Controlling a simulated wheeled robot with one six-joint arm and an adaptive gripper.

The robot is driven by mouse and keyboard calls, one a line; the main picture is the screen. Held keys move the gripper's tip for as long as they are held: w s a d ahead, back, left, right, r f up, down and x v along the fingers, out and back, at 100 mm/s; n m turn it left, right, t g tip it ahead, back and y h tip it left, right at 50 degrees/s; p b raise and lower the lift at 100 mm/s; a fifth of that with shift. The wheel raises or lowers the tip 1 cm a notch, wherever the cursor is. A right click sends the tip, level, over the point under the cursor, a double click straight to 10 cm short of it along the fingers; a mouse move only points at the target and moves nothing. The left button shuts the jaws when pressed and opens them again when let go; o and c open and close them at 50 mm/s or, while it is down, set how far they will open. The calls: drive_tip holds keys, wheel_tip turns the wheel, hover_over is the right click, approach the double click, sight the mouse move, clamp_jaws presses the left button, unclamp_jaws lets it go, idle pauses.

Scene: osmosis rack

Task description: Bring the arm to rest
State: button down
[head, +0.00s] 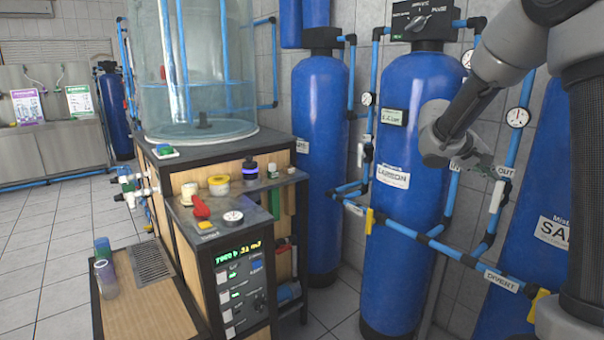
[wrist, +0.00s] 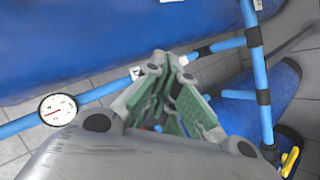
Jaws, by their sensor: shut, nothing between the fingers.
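My gripper (head: 472,155) hangs at the right in the head view, in front of the blue tank labelled CARBON (head: 405,130). Its fingers are small and partly dark there. In the wrist view my gripper (wrist: 172,75) shows its green-padded fingers close together, with nothing seen held between them. Blue pipes and a blue tank (wrist: 90,50) lie beyond the fingers. My arm comes in from the right edge of the head view.
A wood-sided cabinet (head: 188,255) with a glass vessel (head: 200,70) stands left of centre. Blue pipes with a gauge (head: 517,117) run beside the tanks; a gauge (wrist: 57,109) shows in the wrist view. Tiled floor (head: 45,230) is free at the left.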

drive_tip(key=s+a+y, duration=0.3)
drive_tip(key=s+a, duration=0.1)
drive_tip(key=s, duration=0.6)
drive_tip(key=s+a+n+t+y, duration=0.1)
drive_tip(key=s+a+y, duration=0.3)
drive_tip(key=s, duration=0.6)
drive_tip(key=s+a+y, duration=0.3)
drive_tip(key=s+a, duration=0.3)
drive_tip(key=s, duration=0.4)
drive_tip(key=shift+s+r+n+t+y, duration=0.2)
drive_tip(key=shift+r+n+t+y, duration=0.1)
drive_tip(key=shift+r+n+t, duration=0.1)
drive_tip(key=shift+d, duration=0.1)
